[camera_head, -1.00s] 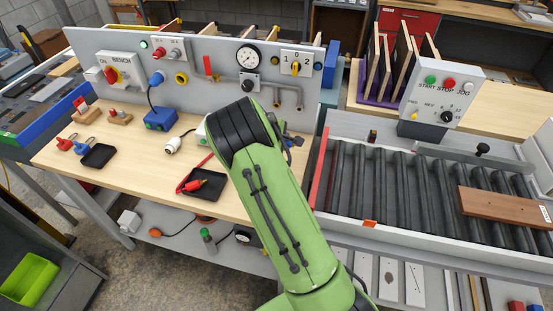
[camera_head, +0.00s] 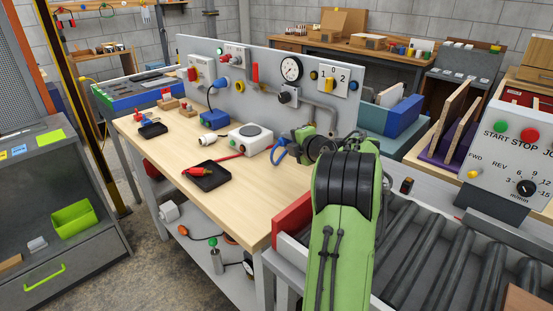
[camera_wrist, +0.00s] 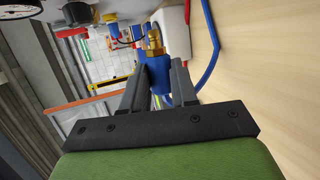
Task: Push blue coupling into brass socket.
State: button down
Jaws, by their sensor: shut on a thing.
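My gripper (camera_wrist: 157,82) is shut on the blue coupling (camera_wrist: 157,72), which sits between the two dark fingers in the wrist view. A brass fitting (camera_wrist: 152,40) shows right beyond the coupling; I cannot tell whether it is the socket or part of the coupling, or whether they touch. In the head view my gripper (camera_head: 304,134) is low over the right part of the bench, in front of the grey panel, and its fingers are mostly hidden. A blue hose (camera_head: 279,151) hangs beside it and also shows in the wrist view (camera_wrist: 209,50).
The upright panel (camera_head: 225,80) carries a gauge (camera_head: 291,68), a selector switch and a bent grey pipe (camera_head: 322,112). A white device (camera_head: 250,138) and a black tray (camera_head: 207,180) with a red item stand left of my gripper. A roller conveyor (camera_head: 430,245) lies at the right.

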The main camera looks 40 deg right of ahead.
jog(key=shift+a+r, duration=0.15)
jog(key=shift+r, duration=0.05)
jog(key=shift+w+d+p, duration=0.15)
jog(key=shift+d+p, duration=0.65)
jog(key=shift+d, duration=0.7)
jog(key=shift+w+d+p, duration=0.1)
jog(key=shift+d+p, duration=0.7)
jog(key=shift+d, duration=0.65)
jog(key=shift+b, duration=1.5)
jog(key=shift+d+p, duration=0.9)
jog(key=shift+p, duration=0.05)
jog(key=c, duration=0.8)
grip_release()
jog(key=shift+r, duration=0.1)
